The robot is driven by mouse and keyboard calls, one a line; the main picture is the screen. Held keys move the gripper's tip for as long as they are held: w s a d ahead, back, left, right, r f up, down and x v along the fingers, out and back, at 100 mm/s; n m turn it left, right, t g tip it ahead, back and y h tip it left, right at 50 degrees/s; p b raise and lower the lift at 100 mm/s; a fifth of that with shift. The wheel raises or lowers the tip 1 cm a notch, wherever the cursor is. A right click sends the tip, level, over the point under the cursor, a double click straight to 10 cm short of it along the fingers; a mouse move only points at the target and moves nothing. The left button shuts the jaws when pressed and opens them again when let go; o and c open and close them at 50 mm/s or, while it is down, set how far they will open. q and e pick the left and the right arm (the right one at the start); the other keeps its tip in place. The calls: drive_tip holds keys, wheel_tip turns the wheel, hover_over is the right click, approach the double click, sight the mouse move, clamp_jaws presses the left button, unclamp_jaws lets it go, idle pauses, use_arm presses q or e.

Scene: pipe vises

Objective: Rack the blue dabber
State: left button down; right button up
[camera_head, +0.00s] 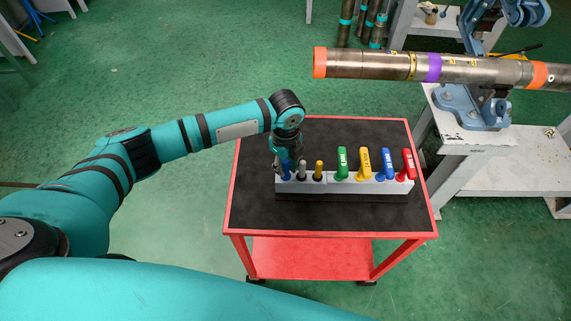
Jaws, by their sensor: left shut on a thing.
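A blue dabber (285,168) is at the left end of the white rack (330,188). My left gripper (283,160) points down from above and is shut on it. The gripper hides most of the dabber, and I cannot tell whether its lower end is seated in the rack. The rack stands on the black mat top of a red cart (330,233). My right gripper is not in view.
The rack also holds a grey tool (302,168), a thin yellow tool (318,170), and green (342,160), yellow (364,160), blue (387,160) and red (408,163) handles. A banded pipe (350,64) in a vise (470,105) juts over the cart's back right. The mat behind the rack is clear.

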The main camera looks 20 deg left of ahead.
use_arm(q)
drive_tip(key=c, duration=1.1)
unclamp_jaws()
wheel_tip(320, 180, up, 12)
drive_tip(key=shift+f, duration=0.1)
